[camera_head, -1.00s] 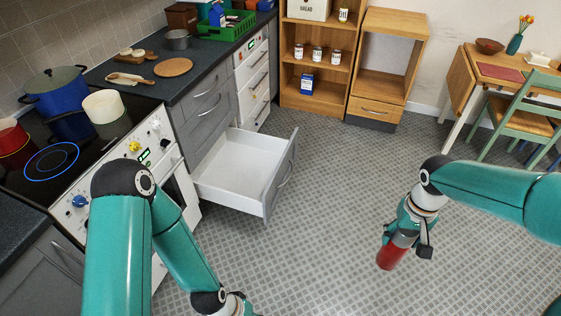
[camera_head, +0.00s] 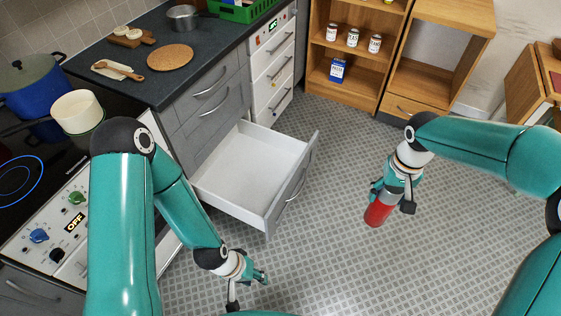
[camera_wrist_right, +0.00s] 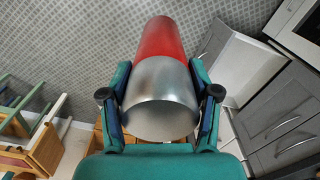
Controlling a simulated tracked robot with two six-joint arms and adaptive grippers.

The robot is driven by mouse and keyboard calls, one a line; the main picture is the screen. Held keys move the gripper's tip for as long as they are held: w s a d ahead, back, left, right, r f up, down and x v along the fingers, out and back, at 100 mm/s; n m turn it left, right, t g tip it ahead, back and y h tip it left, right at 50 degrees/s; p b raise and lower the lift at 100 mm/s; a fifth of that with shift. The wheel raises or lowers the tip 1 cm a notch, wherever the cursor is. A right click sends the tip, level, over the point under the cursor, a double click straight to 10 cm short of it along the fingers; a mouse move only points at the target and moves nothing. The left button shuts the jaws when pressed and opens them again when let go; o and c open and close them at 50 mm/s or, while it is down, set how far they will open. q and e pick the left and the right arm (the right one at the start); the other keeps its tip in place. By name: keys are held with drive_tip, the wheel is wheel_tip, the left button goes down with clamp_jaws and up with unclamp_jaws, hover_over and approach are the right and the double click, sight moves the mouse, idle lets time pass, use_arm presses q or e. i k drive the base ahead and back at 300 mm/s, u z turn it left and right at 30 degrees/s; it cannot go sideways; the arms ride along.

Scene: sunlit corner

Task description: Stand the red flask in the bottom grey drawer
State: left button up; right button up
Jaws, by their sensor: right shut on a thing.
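The red flask (camera_head: 378,213) is held by my right gripper (camera_head: 392,198), above the floor and to the right of the drawer. The wrist view shows its silver end (camera_wrist_right: 160,98) between the fingers and its red body (camera_wrist_right: 162,42) pointing away from the gripper. The flask is tilted in the head view. The bottom grey drawer (camera_head: 291,193) is pulled out, and its white inside looks empty. My left gripper (camera_head: 248,287) is open and empty, low in the head view in front of the drawer.
The cooker (camera_head: 72,222) and dark worktop (camera_head: 140,88) stand left. White drawers (camera_head: 272,82) are beyond the grey unit. Wooden shelves (camera_head: 357,73) stand at the back. The tiled floor (camera_head: 340,255) between drawer and right arm is clear.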

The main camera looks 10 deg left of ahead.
sight(254, 194)
drive_tip(key=u, duration=0.45)
drive_tip(key=i, duration=1.1)
drive_tip(key=u, duration=0.65)
drive_tip(key=k, duration=0.75)
drive_tip(key=u, duration=0.2)
drive_tip(key=i, duration=0.8)
drive_tip(key=z, duration=0.1)
